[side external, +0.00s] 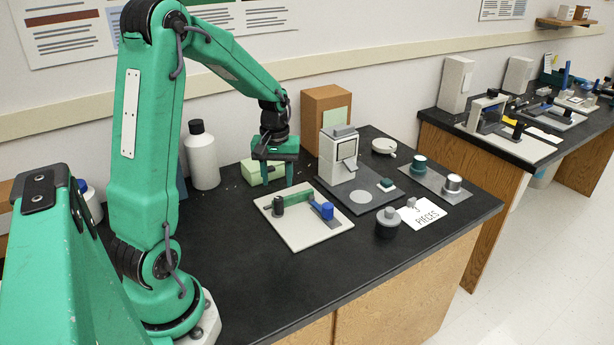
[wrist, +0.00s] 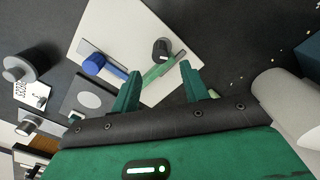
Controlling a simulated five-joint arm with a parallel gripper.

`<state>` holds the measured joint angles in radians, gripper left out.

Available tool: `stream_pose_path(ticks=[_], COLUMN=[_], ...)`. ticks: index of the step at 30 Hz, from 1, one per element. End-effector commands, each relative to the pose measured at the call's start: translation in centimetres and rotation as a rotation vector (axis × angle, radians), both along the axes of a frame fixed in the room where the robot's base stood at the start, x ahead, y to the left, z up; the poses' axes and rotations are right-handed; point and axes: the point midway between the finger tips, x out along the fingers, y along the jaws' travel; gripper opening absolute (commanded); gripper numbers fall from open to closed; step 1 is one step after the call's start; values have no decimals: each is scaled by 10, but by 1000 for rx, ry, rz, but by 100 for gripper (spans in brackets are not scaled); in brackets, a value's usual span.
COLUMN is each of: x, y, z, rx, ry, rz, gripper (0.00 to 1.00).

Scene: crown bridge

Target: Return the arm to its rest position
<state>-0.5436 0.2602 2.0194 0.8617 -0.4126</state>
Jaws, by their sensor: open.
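My gripper (side external: 276,180) is open and empty, pointing down just behind the white board. Its two green fingers also show in the wrist view (wrist: 160,68), apart with nothing between them. The white board (side external: 298,236) lies flat on the black bench and also shows in the wrist view (wrist: 115,28). On it are a dark round post (side external: 278,206), a green bar (side external: 297,197) and a blue cylinder (side external: 327,212) beside a blue-grey bar (side external: 315,206). In the wrist view, the green bar (wrist: 160,72) lies beside the dark post (wrist: 160,50). The gripper touches none of these.
A white bottle (side external: 202,160) and a pale green box (side external: 252,172) stand near the gripper. A white device on a grey base (side external: 338,155), a brown box (side external: 325,105), a grey knob piece (side external: 388,222) and a card (side external: 422,214) are right. The bench front left is clear.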

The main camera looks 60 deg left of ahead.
Motion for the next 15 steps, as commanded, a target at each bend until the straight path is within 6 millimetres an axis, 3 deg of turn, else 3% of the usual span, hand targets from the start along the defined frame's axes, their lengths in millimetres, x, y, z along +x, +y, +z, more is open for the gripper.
stream_pose_path(ticks=[8,15], x=[0,-3], y=[-9,-41], z=[10,41], rx=[9,43], ry=[-16,-73], rz=[-35,-157], gripper=[45,45])
